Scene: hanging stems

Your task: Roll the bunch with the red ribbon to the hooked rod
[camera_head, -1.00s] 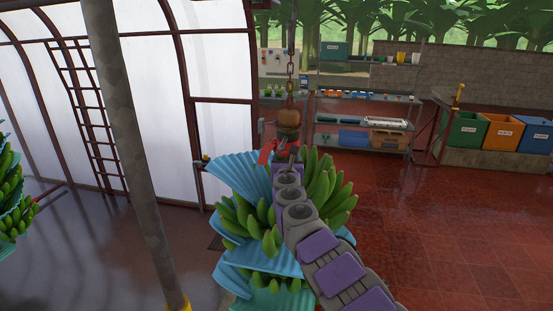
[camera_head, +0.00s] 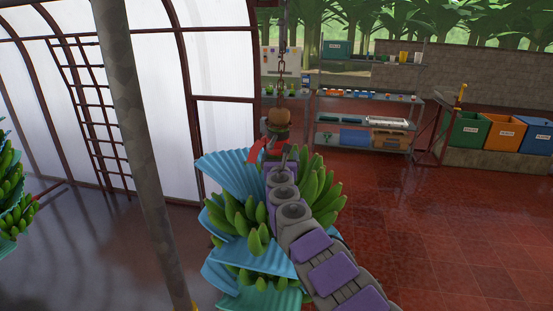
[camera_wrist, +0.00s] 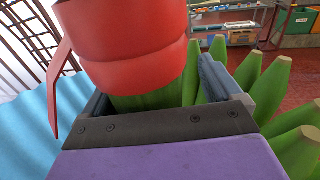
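The bunch of green bananas (camera_head: 243,217) hangs from a chain, with blue sheets between its hands. The red ribbon (camera_head: 268,147) is round its stem near the top; in the wrist view the ribbon (camera_wrist: 135,55) fills the upper middle. My gripper (camera_wrist: 155,95) is at the stem just below the ribbon, one finger on each side. The right finger's pad shows, with a gap beside the stem; the left finger is partly behind the ribbon. In the head view my arm hides the gripper and part of the bunch. I do not make out the hooked rod.
A grey post (camera_head: 140,150) stands left of the bunch. Another banana bunch (camera_head: 12,195) hangs at the left edge. Shelves (camera_head: 367,120) and coloured bins (camera_head: 500,132) stand behind. The red floor at right is clear.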

